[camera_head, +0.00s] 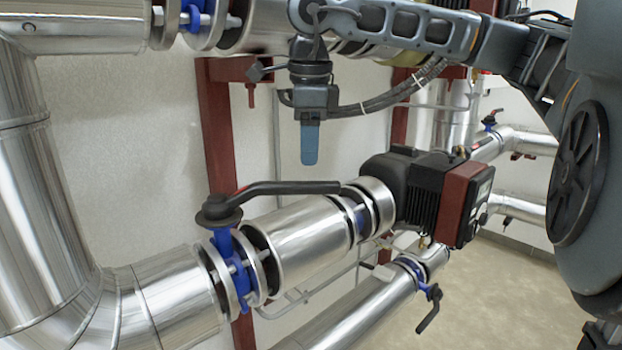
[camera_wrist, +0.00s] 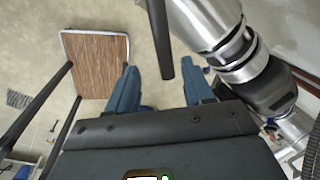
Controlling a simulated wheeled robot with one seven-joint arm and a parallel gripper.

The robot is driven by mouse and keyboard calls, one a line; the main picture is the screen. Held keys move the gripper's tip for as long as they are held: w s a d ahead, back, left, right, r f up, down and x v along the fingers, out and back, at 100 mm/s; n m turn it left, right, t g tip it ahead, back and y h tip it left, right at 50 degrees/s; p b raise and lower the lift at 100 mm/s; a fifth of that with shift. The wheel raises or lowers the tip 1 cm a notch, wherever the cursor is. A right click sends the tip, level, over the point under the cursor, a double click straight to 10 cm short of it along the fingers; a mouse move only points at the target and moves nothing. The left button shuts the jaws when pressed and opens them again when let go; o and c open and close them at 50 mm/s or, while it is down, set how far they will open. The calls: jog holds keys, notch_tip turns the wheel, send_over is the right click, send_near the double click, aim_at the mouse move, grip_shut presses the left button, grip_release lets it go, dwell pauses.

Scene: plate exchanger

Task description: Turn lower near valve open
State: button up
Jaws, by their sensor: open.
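The lower near valve has a blue body (camera_head: 228,262) between pipe flanges and a black lever (camera_head: 285,187). The lever runs to the right along the pipe, its end near the black and red pump. My gripper (camera_head: 309,160) hangs above the lever's end, with its blue fingers pointing down; one finger hides the other in this view. In the wrist view, my gripper (camera_wrist: 161,75) is open and empty. The black lever (camera_wrist: 160,40) comes in from the top edge there and ends between the fingers' lines, apparently beyond the tips and untouched.
The pump (camera_head: 430,195) sits on the same pipe to the right. An upper pipe (camera_head: 85,35) runs behind my arm. A red post (camera_head: 217,130) stands behind the valve. Another valve lever (camera_head: 429,312) is lower right. A wood-topped stand (camera_wrist: 97,65) is on the floor.

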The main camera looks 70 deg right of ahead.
aim_at(311, 183)
jog(key=f, duration=0.2)
jog(key=d+f+p, duration=0.1)
jog(key=f, duration=0.2)
jog(key=d+f, duration=0.1)
jog(key=f, duration=0.1)
jog(key=shift+w+f, duration=0.1)
jog(key=shift+f, duration=0.15)
jog(key=shift+c, duration=0.3)
grip_shut()
